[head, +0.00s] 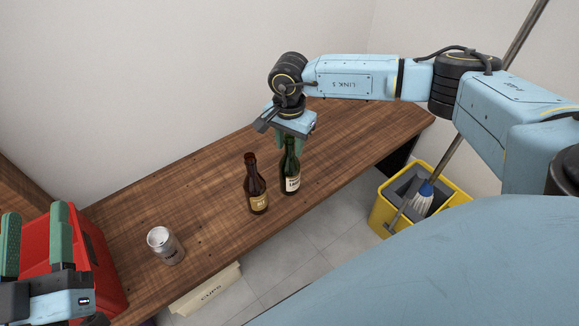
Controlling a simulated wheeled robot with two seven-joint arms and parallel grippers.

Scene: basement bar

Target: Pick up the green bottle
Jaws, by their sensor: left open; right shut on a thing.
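The green bottle (291,178) has a white label and stands upright at the wooden counter. I cannot tell if its base touches the wood. My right gripper (290,143) points down from above and is shut on the bottle's neck. My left gripper (36,240) is open and empty at the lower left, in front of a red box, far from the bottle.
A brown bottle (256,189) stands just left of the green one. A red box (105,272) is at the left. A yellow mop bucket (385,205) with a mop stands on the floor at right.

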